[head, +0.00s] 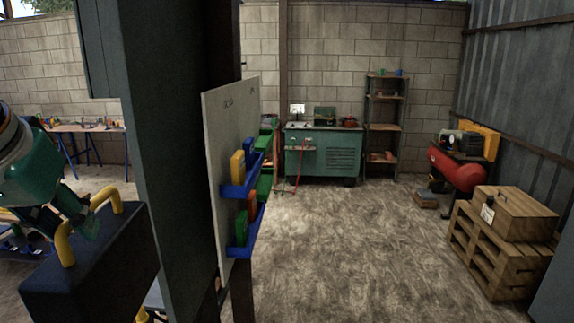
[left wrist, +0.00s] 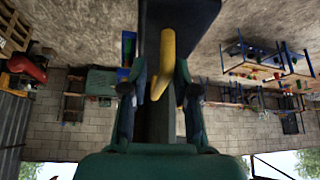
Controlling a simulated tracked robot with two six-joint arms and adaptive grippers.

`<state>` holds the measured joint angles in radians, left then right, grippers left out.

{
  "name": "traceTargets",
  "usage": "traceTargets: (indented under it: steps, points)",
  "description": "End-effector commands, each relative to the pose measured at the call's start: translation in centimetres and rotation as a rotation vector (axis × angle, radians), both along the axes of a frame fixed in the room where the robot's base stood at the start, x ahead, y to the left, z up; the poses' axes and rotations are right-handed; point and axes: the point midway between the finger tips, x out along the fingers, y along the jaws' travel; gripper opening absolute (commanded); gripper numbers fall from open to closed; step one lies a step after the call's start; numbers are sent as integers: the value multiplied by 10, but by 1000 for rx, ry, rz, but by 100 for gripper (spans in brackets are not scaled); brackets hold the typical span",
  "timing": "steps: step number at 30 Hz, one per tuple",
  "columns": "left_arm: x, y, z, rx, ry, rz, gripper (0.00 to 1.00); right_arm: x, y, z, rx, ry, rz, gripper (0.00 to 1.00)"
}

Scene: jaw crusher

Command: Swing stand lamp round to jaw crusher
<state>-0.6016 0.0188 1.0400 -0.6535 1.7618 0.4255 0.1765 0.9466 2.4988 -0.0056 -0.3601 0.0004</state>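The stand lamp (head: 95,265) shows at the lower left of the head view as a dark box-shaped head, seen from behind or above. A yellow bent handle (head: 65,245) rises from its top. My left gripper (head: 85,222) is at the handle, just above the lamp head. In the left wrist view the two fingers (left wrist: 163,68) stand apart, one on each side of the yellow handle (left wrist: 167,45), and a gap shows beside it. The dark lamp head (left wrist: 185,15) lies beyond the fingertips. The lamp's front is hidden. I cannot make out a jaw crusher for certain. My right gripper is not in view.
A dark post (head: 165,150) and a white board (head: 225,130) with blue bins stand close beside the lamp. A green cabinet (head: 325,155), a shelf (head: 385,125), a red compressor (head: 455,170) and a wooden crate (head: 515,212) stand farther off. The middle floor is clear.

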Motion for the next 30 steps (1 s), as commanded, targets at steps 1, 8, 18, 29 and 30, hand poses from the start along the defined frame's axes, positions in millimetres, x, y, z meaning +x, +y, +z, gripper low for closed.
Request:
traceTargets:
  steps: [1, 8, 18, 29, 30]
  points:
    - [0, -3, 1, 2, 2, 27, 29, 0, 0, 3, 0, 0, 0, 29]
    - [1, -6, 0, 1, 1, 100, 29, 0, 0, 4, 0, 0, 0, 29]
    - [2, -9, 1, 1, 3, 137, 29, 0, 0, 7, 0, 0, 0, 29]
    - [5, -17, 0, -1, 1, 307, 29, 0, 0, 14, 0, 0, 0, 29]
    - [5, -17, 0, -1, 1, 309, 29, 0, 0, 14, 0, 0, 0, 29]
